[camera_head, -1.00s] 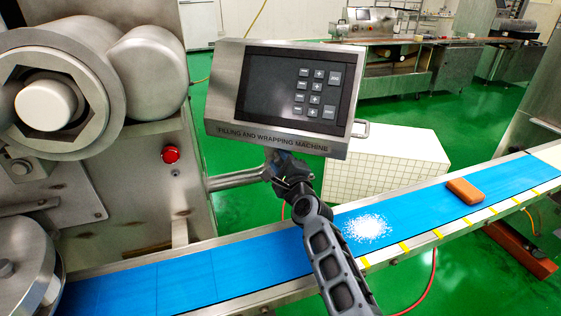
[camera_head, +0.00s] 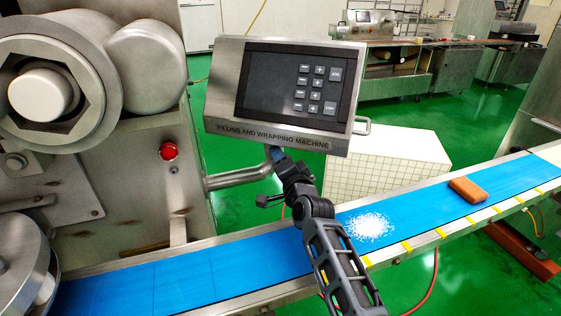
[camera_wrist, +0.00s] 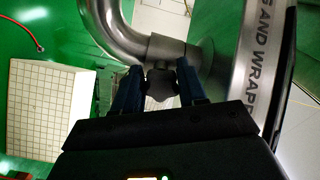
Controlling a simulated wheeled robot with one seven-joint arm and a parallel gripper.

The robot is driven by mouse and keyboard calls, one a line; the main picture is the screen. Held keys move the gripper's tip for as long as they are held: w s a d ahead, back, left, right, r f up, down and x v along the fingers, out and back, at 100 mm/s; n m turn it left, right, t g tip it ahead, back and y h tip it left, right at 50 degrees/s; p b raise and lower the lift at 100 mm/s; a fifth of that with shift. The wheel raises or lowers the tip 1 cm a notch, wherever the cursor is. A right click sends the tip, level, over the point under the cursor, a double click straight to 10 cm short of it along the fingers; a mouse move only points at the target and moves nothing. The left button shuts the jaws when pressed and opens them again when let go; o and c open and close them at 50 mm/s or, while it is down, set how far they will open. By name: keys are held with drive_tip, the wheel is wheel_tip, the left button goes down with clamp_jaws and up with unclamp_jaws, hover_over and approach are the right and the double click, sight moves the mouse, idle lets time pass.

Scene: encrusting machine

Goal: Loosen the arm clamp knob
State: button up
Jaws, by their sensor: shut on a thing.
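The arm clamp knob (camera_wrist: 160,84) is small and dark and sits below a metal collar on the bent support arm in the wrist view. My gripper (camera_wrist: 160,76) has one finger on each side of it and is shut on it. In the head view my gripper (camera_head: 277,155) reaches up under the control panel (camera_head: 290,95), at the end of the support arm (camera_head: 238,176). The knob is hidden there behind the gripper. The clamp collar (camera_wrist: 166,50) shows just beyond the fingertips in the wrist view.
The panel hangs right above my gripper. The blue conveyor belt (camera_head: 190,271) runs below, with white powder (camera_head: 369,226) and an orange-brown block (camera_head: 467,190) on it. A white tiled box (camera_head: 385,165) stands behind. The machine body with a red button (camera_head: 169,151) is at left.

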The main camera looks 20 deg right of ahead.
drive_tip(key=n+b, duration=0.1)
drive_tip(key=n, duration=0.1)
drive_tip(key=n+b, duration=0.1)
drive_tip(key=n, duration=0.2)
drive_tip(key=shift+a+f+n, duration=0.15)
drive_tip(key=shift+a+n, duration=0.05)
drive_tip(key=shift+n, duration=0.1)
drive_tip(key=shift+f+n+b, duration=0.1)
drive_tip(key=shift+n+b, duration=0.6)
drive_tip(key=shift+n, duration=1)
drive_tip(key=shift+s+f+n, duration=0.1)
drive_tip(key=shift+f+n, duration=0.05)
drive_tip(key=shift+n, duration=0.15)
drive_tip(key=shift+c, duration=0.2)
drive_tip(key=o, duration=0.8)
drive_tip(key=shift+o, duration=1.2)
drive_tip(key=shift+d, duration=0.15)
drive_tip(key=shift+r, duration=0.2)
drive_tip(key=s, duration=0.7)
drive_tip(key=shift+s, duration=0.35)
